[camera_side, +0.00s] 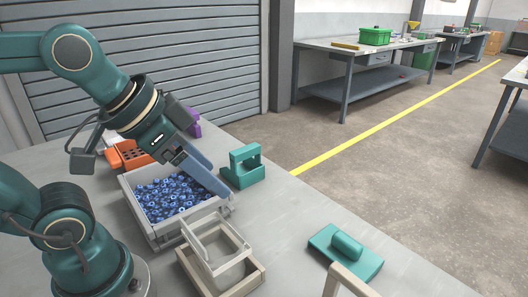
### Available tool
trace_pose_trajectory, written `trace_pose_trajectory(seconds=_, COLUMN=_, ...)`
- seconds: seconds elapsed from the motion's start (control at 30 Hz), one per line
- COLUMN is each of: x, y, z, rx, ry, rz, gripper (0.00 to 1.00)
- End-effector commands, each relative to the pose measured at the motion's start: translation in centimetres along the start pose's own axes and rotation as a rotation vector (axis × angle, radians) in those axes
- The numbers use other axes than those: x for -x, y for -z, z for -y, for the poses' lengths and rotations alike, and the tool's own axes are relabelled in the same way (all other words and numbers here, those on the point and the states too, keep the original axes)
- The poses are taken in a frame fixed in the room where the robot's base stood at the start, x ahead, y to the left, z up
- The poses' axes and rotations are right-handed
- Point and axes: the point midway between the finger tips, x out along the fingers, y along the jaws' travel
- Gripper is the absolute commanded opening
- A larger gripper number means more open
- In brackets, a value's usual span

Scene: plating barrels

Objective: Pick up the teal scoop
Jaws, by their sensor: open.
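Two teal things lie on the grey table, and I cannot tell for sure which is the scoop. One is an upright teal piece with an arched handle (243,167), just right of the bin of blue parts. The other is a flat teal plate with a rounded grip on top (345,252), at the front right. My gripper (222,188) is open, its long blue-grey fingers slanting down to the right over the bin's right edge. Its tips are left of the arched piece and appear apart from it. One finger largely hides the other.
A light grey bin (152,224) holds many small blue parts. A clear container in a beige frame (222,285) stands in front. An orange rack (130,158) and a purple item (194,127) are behind. The table between the two teal things is clear.

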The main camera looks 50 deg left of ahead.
Motion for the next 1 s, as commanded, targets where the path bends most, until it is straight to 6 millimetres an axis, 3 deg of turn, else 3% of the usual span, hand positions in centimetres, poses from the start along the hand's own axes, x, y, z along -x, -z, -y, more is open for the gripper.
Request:
trace_pose_trajectory(seconds=0.27, x=-1.8, y=7.5, z=3.8, rx=-0.07, ry=0.009, rz=-0.005, gripper=0.68)
trace_pose_trajectory(seconds=0.5, x=-6.6, y=11.6, z=10.4, rx=-0.049, ry=0.025, rz=0.035, gripper=0.68)
trace_pose_trajectory(seconds=0.67, x=-10.7, y=11.7, z=15.4, rx=0.014, ry=0.029, rz=0.08, gripper=0.68)
trace_pose_trajectory(seconds=0.8, x=-13.5, y=10.2, z=18.6, rx=0.096, ry=0.025, rz=0.127, gripper=0.68)
trace_pose_trajectory(seconds=1.0, x=-15.7, y=7.7, z=20.3, rx=0.166, ry=0.012, rz=0.186, gripper=0.68)
